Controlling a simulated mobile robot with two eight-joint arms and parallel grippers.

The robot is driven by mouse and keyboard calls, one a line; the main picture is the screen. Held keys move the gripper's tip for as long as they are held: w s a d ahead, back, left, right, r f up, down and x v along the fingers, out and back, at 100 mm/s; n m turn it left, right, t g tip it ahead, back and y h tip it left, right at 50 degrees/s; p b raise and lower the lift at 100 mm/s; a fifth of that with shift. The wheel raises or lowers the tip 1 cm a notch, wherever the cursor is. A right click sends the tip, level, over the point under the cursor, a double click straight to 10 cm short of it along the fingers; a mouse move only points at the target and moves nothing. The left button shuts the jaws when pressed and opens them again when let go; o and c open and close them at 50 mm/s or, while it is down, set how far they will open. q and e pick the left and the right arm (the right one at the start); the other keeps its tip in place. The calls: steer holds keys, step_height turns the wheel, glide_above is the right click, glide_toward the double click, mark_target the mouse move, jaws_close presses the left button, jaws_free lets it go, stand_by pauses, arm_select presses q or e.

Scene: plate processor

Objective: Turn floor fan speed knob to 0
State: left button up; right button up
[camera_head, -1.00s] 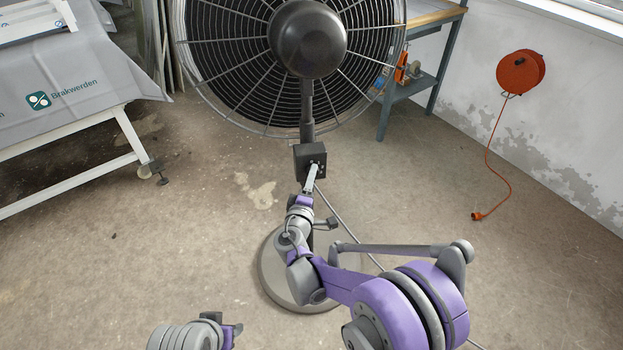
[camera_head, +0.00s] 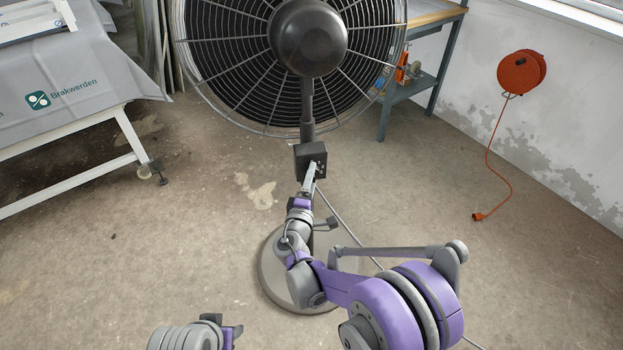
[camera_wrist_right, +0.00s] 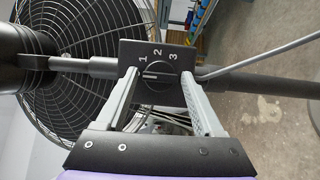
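The floor fan (camera_head: 310,38) stands ahead on a round base (camera_head: 275,275). Its dark control box (camera_head: 308,158) is on the pole below the fan head. In the right wrist view the box face (camera_wrist_right: 128,50) shows the labels 1, 2 and 3 around a round black speed knob (camera_wrist_right: 156,88). A white mark on the knob lies sideways, its left end toward the left finger; no 0 label is visible. My right gripper (camera_head: 312,178) is at the box. In the wrist view its fingers (camera_wrist_right: 159,74) are open, one on each side of the knob, with gaps visible.
A grey cable (camera_head: 340,228) runs from the box area to the floor. A covered table (camera_head: 75,80) stands left, a workbench (camera_head: 392,98) behind right. An orange cable reel (camera_head: 521,72) hangs on the right wall. The floor around the fan is mostly clear.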

steer(key=shift+o, duration=0.4)
steer(key=s+a, duration=0.2)
steer(key=s, duration=0.8)
steer(key=shift+s+p, duration=0.3)
steer(key=shift+p, duration=0.15)
